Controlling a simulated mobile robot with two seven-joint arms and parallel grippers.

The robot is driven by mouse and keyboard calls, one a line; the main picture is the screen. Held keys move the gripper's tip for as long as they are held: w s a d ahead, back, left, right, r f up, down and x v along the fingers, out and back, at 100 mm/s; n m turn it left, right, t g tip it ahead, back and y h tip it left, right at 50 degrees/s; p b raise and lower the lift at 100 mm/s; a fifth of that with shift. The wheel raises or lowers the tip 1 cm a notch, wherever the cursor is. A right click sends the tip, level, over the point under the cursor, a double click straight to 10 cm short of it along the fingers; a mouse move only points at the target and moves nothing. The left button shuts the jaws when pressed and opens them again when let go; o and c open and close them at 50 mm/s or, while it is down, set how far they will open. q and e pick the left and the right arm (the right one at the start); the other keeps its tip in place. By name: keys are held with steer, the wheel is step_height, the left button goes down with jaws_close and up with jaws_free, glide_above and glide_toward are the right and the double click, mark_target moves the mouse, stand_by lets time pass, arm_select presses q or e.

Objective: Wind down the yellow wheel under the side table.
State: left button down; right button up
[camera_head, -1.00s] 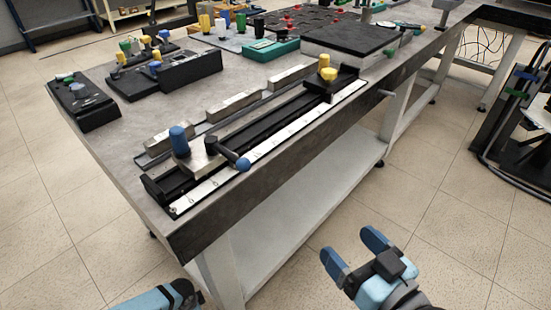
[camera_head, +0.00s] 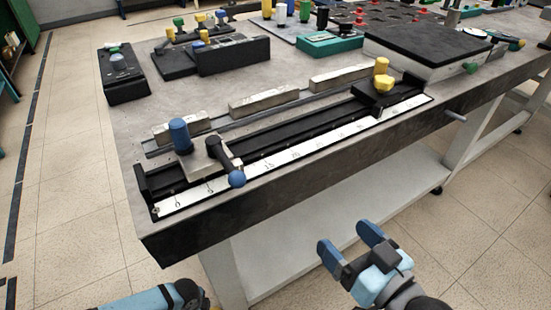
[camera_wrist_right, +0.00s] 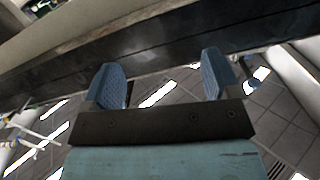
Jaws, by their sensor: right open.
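No yellow wheel shows under a table in these views. The big workbench (camera_head: 225,222) fills the head view, with a pale lower shelf (camera_head: 300,248) beneath it. My right gripper (camera_head: 350,245) is open and empty in front of the bench's front edge, beside the shelf. In the right wrist view its two blue fingers (camera_wrist_right: 158,72) stand apart with nothing between them, facing a dark bench edge. Part of my left arm shows at the bottom left of the head view; its fingers are out of sight.
A slide rail carries a blue knob (camera_head: 180,136) and a yellow knob (camera_head: 384,84) on the bench top. A grey handle (camera_head: 455,116) juts from the bench's front edge. White legs (camera_head: 223,268) stand below. Tiled floor is open at left and lower right.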

arm_select(q)
step_height(320, 180, down, 7)
steer(key=b, duration=0.5)
steer(key=shift+s+r, duration=0.15)
steer(key=shift+s, duration=0.05)
arm_select(e)
steer(key=w+n, duration=0.1)
steer(key=d+n+t, duration=0.1)
steer(key=w+n+y, duration=0.1)
steer(key=shift+w+d+r+n+t, duration=0.3)
steer(key=shift+d+n+t, duration=0.05)
steer(key=shift+n+t, duration=0.05)
